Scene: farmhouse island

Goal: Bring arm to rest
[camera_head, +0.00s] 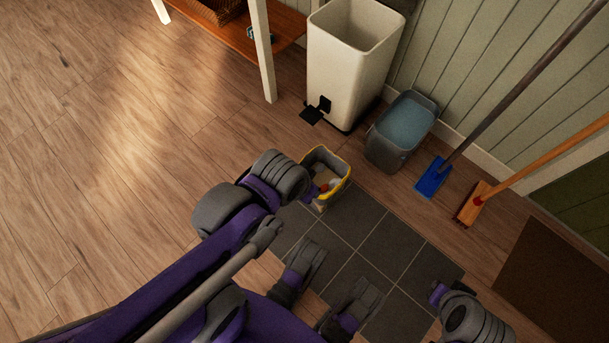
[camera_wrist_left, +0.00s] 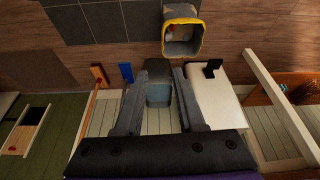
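My left arm reaches in from the lower left of the head view. Its gripper (camera_head: 346,268) is over the dark floor tiles, with the two fingers apart. The left wrist view shows the same gripper (camera_wrist_left: 160,72) open, with nothing between its fingers; the bucket shows in the background. Part of my right arm shows at the lower right of the head view, but its gripper is out of the frame.
A yellow-rimmed caddy (camera_head: 343,166) with small items inside is beside my left arm. A white pedal bin (camera_head: 345,75), a grey bucket (camera_head: 378,150), a blue mop (camera_head: 433,180) and an orange broom (camera_head: 475,203) are along the wall. The wooden floor at left is clear.

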